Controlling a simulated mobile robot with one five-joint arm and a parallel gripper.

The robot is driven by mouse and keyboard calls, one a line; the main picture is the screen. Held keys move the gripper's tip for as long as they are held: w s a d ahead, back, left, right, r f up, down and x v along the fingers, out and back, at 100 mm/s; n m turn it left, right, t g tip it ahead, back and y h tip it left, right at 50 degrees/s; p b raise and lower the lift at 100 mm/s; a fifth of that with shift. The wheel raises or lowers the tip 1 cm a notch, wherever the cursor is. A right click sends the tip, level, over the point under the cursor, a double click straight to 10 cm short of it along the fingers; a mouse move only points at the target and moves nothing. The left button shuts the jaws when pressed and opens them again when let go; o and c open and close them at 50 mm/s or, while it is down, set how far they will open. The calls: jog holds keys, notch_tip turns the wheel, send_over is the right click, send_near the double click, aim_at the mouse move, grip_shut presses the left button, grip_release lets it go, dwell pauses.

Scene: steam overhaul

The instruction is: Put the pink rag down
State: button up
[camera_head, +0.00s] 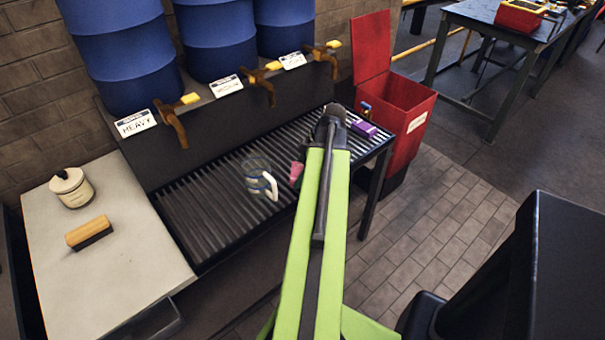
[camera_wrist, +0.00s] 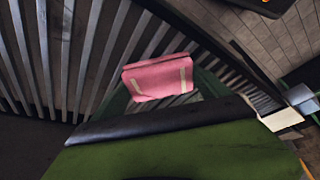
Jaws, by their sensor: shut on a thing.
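The pink rag (camera_wrist: 157,75) is in my gripper (camera_wrist: 160,86), which is shut on it, in the wrist view. Two pale strips show on the rag's face. In the head view a small part of the rag (camera_head: 296,172) shows just left of my green arm, over the slatted grate (camera_head: 200,213). My arm hides the rest of the rag and the gripper in that view. Dark bars of the grate lie behind the rag in the wrist view. I cannot tell whether the rag touches the bars.
A purple item (camera_head: 363,128) lies near the grate's right end. An open red bin (camera_head: 405,110) stands beyond. Blue drums with taps line the back. A pale counter (camera_head: 125,255) holds a jar and a brush.

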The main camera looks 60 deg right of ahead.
jog(key=o, duration=0.9)
jog(key=shift+f, duration=0.1)
jog(key=shift+c, duration=0.2)
jog(key=shift+o, duration=1.4)
jog(key=shift+r+p, duration=0.4)
jog(key=shift+r, duration=0.2)
jog(key=p+v, duration=1)
jog(key=v, duration=0.1)
jog(key=shift+s, duration=0.25)
jog(key=shift+w+d+r, duration=0.1)
jog(key=shift+r, duration=0.05)
